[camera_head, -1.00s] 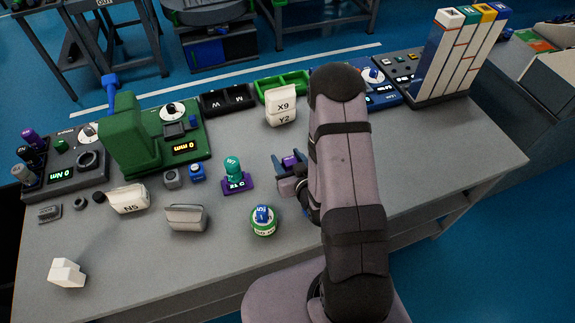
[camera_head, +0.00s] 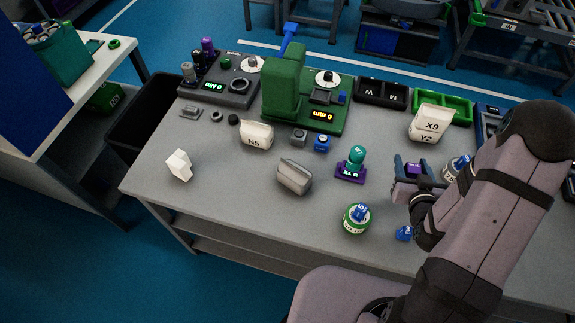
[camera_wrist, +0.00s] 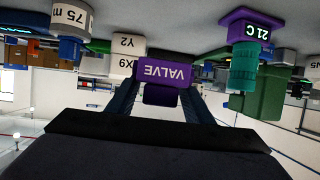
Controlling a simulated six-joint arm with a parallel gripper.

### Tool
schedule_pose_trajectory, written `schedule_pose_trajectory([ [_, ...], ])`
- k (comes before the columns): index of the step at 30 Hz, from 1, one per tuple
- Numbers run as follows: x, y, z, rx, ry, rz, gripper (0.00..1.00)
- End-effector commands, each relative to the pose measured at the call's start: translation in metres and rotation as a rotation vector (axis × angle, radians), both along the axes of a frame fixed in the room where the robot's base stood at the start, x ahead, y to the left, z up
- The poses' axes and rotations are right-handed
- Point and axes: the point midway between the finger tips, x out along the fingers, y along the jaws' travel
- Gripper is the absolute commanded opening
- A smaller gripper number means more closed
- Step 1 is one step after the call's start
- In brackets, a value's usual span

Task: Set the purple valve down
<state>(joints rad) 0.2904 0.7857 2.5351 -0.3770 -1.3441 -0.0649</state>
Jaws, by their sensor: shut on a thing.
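The purple valve (camera_head: 413,170) is a small block, seen over the right part of the grey table. In the wrist view the valve (camera_wrist: 165,71) shows upside down, with "VALVE" printed on its face, between the two dark fingers. My gripper (camera_head: 418,182) is shut on it, to the right of the purple base labelled 21 C. The valve is at or just above the tabletop (camera_head: 315,230); I cannot tell whether it touches. My arm hides the table to the right of the gripper.
The teal knob piece on its purple 21 C base (camera_head: 351,169) stands to the left. A green-white round container (camera_head: 356,218) and a small blue piece (camera_head: 404,233) are nearer the front. A white X9/Y2 block (camera_head: 431,124) stands behind; a silver-blue cylinder (camera_head: 456,167) is to the right.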

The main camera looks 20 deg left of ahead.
Motion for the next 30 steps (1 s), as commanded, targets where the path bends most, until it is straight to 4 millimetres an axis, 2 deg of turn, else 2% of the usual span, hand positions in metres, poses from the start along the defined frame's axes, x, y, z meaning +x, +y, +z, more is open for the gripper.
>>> schedule_pose_trajectory([
  [7,0.001,0.022,0.005,0.001,-0.008,0.225,0.21],
  [14,-0.017,0.037,0.005,-0.001,-0.009,0.465,0.21],
  [21,-0.043,0.041,0.0,-0.002,-0.007,0.649,0.21],
  [30,-0.066,0.039,-0.004,-0.005,-0.005,0.798,0.21],
])
